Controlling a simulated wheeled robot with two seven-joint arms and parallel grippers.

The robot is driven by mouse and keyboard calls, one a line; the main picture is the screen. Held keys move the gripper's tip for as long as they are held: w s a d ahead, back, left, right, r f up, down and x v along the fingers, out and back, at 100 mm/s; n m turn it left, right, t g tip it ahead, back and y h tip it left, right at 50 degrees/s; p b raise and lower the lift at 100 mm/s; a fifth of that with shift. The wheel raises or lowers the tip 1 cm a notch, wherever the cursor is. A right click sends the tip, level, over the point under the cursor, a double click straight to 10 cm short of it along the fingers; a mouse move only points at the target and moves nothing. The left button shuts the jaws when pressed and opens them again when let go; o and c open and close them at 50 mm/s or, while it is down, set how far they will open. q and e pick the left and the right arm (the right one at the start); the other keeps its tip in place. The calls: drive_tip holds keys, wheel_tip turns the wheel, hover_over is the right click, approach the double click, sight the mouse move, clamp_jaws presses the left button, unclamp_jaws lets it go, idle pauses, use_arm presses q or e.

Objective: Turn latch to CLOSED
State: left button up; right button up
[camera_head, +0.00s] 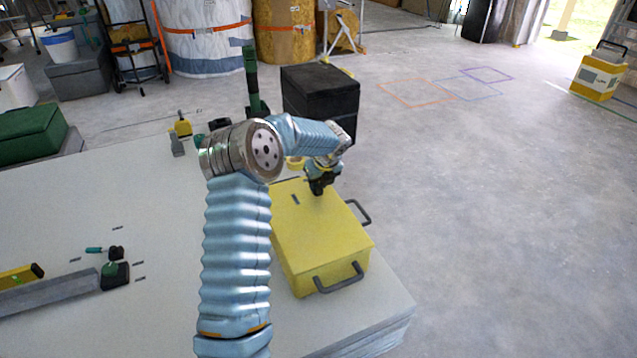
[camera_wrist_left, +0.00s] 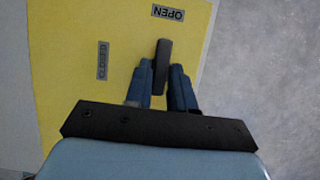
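The yellow box (camera_head: 318,240) sits on the corner of the pale table; its yellow top also fills much of the left wrist view (camera_wrist_left: 75,30). There, the latch (camera_wrist_left: 163,58) is a short dark bar whose far end points toward the OPEN label (camera_wrist_left: 168,13). The CLOSED label (camera_wrist_left: 103,60) is to its left, turned sideways. My left gripper (camera_head: 320,188) is over the box top, and in the left wrist view its fingers (camera_wrist_left: 163,80) are on both sides of the latch, seemingly touching it. In the head view the gripper hides the latch. My right gripper is not in view.
The box has grey handles (camera_head: 340,282) on its front and right sides. A spirit level (camera_head: 20,276), a grey bar (camera_head: 50,293) and small tools lie on the table (camera_head: 110,220) at left. A black case (camera_head: 320,92) stands behind. The floor at right is open.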

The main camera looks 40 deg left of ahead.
use_arm(q)
clamp_jaws()
drive_tip(key=n+g+p, duration=0.1)
drive_tip(key=n, duration=0.1)
drive_tip(key=n+p, duration=0.2)
drive_tip(key=shift+w+d+r+n+g+y, duration=0.1)
drive_tip(key=shift+w+r+n+g+y, duration=0.1)
drive_tip(key=shift+n+g+y, duration=0.15)
drive_tip(key=shift+n+g+p, duration=0.65)
drive_tip(key=shift+n+p, duration=0.3)
drive_tip(key=shift+n, duration=0.3)
drive_tip(key=shift+n+g+p, duration=0.3)
drive_tip(key=shift+n+p, duration=0.2)
drive_tip(key=shift+n, duration=0.4)
drive_tip(key=n, duration=0.2)
drive_tip(key=n+g+h+p, duration=0.1)
drive_tip(key=n, duration=0.1)
drive_tip(key=shift+w+f+n, duration=0.15)
drive_tip(key=shift+n, duration=0.15)
drive_tip(key=shift+a+n+g+h+p, duration=0.2)
drive_tip(key=shift+n+g+h+p, duration=0.45)
drive_tip(key=shift+n, duration=1.35)
drive_tip(key=shift+n+g, duration=0.25)
drive_tip(key=shift+n, duration=0.05)
